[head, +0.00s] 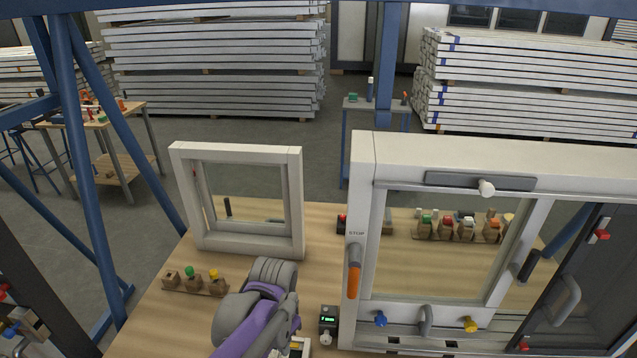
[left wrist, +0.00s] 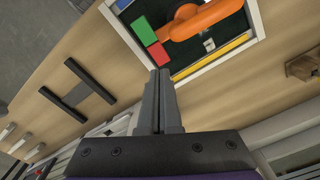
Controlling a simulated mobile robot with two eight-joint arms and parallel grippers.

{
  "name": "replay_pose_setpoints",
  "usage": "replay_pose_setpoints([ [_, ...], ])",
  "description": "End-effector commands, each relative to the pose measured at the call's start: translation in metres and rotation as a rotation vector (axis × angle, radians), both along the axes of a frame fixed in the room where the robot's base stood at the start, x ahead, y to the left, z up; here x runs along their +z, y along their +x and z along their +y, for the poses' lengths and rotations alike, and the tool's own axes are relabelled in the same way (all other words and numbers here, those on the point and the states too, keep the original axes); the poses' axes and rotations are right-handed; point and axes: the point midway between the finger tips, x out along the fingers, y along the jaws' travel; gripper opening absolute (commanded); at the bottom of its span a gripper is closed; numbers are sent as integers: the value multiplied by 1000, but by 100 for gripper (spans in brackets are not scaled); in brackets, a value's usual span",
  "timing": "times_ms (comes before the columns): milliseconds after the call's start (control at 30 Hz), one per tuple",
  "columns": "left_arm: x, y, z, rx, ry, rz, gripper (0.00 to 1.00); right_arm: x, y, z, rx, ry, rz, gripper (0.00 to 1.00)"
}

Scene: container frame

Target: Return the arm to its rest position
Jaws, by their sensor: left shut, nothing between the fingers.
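My left arm (head: 255,312), purple and grey, rises from the bottom of the head view over the wooden table, left of the large white frame. Its fingertips cannot be made out there. In the left wrist view my left gripper (left wrist: 161,78) is shut with nothing between its dark fingers. Its tips appear close to the near edge of a white-rimmed tray (left wrist: 222,62); whether they touch it I cannot tell. The tray holds an orange object (left wrist: 200,18), a green block (left wrist: 143,30) and a red block (left wrist: 158,54). My right gripper is not in view.
A large white frame (head: 362,220) with handles and knobs stands to the right. A smaller white frame (head: 180,200) stands behind the arm. A strip with coloured knobs (head: 194,284) lies left of the arm. A small black device (head: 328,319) sits right of it. Bare wood (head: 150,325) shows at front left.

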Motion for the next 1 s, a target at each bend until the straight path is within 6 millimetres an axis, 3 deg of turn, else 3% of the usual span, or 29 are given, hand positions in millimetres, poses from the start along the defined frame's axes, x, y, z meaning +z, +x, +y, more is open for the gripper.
replay_pose_setpoints([
  [167, 9, -17, 12, 68, -10, -58, 0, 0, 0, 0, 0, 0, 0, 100],
  [367, 20, -61, 37, 251, -47, -222, 0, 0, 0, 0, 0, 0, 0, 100],
  [600, 14, -106, 58, 455, -107, -406, 0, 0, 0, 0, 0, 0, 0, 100],
  [800, 7, -121, 65, 535, -136, -481, 0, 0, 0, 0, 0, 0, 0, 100],
  [1000, 7, -122, 66, 546, -141, -492, 0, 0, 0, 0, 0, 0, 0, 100],
])
